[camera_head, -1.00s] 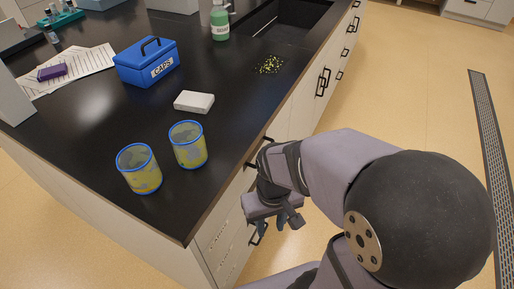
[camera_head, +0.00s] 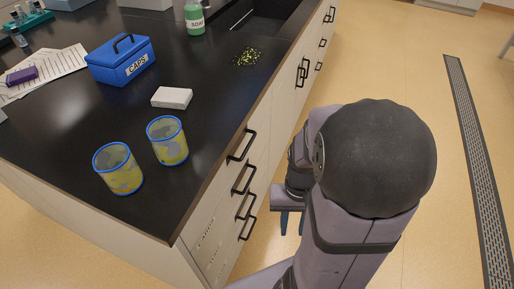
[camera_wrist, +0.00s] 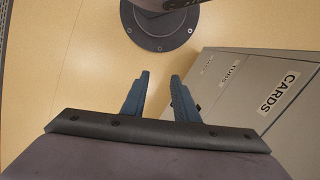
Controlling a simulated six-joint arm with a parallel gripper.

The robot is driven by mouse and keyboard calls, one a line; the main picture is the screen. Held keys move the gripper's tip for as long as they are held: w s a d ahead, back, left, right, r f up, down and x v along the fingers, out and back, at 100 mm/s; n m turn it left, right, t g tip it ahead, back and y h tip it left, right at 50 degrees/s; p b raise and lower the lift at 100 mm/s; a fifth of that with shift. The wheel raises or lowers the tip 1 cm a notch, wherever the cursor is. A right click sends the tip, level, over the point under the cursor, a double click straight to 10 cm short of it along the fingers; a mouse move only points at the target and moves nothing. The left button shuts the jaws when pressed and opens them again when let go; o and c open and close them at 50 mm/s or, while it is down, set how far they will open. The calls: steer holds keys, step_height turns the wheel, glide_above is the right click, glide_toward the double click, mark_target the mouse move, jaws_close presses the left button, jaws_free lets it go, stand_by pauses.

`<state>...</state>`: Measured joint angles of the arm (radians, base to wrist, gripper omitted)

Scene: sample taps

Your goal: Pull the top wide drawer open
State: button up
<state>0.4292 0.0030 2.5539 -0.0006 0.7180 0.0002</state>
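The cabinet under the black counter has a stack of pale drawers with black bar handles. The top drawer's handle (camera_head: 242,146) sits just under the counter edge, and the drawers look shut. A second handle (camera_head: 243,178) and others are below it. My gripper (camera_head: 292,226) hangs over the floor to the right of the handles, apart from them, partly hidden by my arm. In the wrist view its two blue fingers (camera_wrist: 160,97) are spread with nothing between them. Drawer fronts with a "CARDS" label (camera_wrist: 279,94) and a smaller label show at the right there.
On the counter (camera_head: 215,110) stand two yellow-patterned cups (camera_head: 119,170) (camera_head: 168,142), a white block (camera_head: 172,97), a blue "CAPS" box (camera_head: 121,62) and a green soap bottle (camera_head: 195,18). The floor (camera_head: 410,60) right of the cabinet is open, with a drain grate (camera_head: 478,150).

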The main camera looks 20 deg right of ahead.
steer(key=s+d+f+m+y+b, duration=0.1)
steer(key=s+d+f+m+y, duration=0.1)
steer(key=s+d+f+m, duration=0.25)
steer(key=w+r+m+t+y, duration=0.3)
steer(key=w+t, duration=0.1)
steer(key=w, duration=0.3)
steer(key=w+r+m+t+y, duration=0.2)
steer(key=w+m+t+y, duration=0.1)
steer(key=w, duration=0.3)
steer(key=w+r+n+t+y, duration=0.2)
steer(key=w+r+n+t, duration=0.3)
steer(key=r, duration=0.6)
steer(key=shift+w+a+n+b, duration=0.25)
steer(key=shift+w+n+b, duration=0.15)
steer(key=shift+w+n, duration=0.5)
steer(key=x, duration=0.7)
steer(key=shift+w+a+r, duration=0.15)
steer(key=shift+w+r, duration=0.05)
